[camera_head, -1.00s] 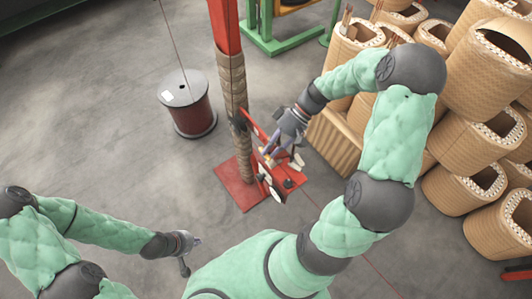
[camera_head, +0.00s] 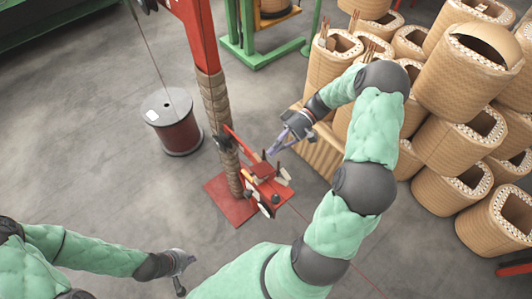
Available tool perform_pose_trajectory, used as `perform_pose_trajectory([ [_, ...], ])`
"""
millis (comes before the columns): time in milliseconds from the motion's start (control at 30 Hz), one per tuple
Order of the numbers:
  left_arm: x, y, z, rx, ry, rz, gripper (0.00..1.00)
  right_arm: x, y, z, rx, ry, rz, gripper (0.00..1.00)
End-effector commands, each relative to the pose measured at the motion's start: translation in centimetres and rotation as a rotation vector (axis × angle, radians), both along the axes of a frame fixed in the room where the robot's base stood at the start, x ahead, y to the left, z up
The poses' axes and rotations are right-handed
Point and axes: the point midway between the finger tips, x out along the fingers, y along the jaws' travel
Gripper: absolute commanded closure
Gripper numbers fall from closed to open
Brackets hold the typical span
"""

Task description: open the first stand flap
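The red stand has a tall post (camera_head: 193,40) wrapped in brown cord lower down, and a square base plate (camera_head: 226,207) on the floor. On the right side of the post is a red bracket assembly with a thin red bar (camera_head: 241,142), a small red plate (camera_head: 263,170) and several pale and black parts. Which part is the first flap is too small to tell. My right gripper (camera_head: 278,147) is just above and right of this assembly, open and empty, seemingly apart from it. My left gripper (camera_head: 187,273) is open and empty at lower left, away from the stand.
A dark red wire drum (camera_head: 173,133) stands left of the post, with a wire rising from it. Stacked tan coils (camera_head: 440,140) and a ribbed tan block (camera_head: 318,152) crowd the right. A green frame (camera_head: 262,50) stands behind.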

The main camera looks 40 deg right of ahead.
Motion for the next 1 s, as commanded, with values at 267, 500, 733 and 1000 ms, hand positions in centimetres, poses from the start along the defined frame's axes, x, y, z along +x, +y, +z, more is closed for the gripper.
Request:
perform_pose_trajectory([
  [267,5.3,-2.6,1.3,-0.061,-0.304,-0.213,1.0,0.0,0.1,0.2,0.003,0.0,0.001,1.0],
  [500,9.9,-7.9,5.4,-0.192,-0.692,-0.462,1.0,0.0,0.1,0.3,0.004,-0.001,0.002,1.0],
  [733,10.9,-13.4,11.4,-0.379,-1.048,-0.664,1.0,0.1,0.1,0.3,0.004,-0.001,0.002,1.0],
  [1000,7.9,-17.8,19.0,-0.661,-1.409,-0.84,1.0,0.1,0.1,0.3,0.004,-0.001,0.002,1.0],
])
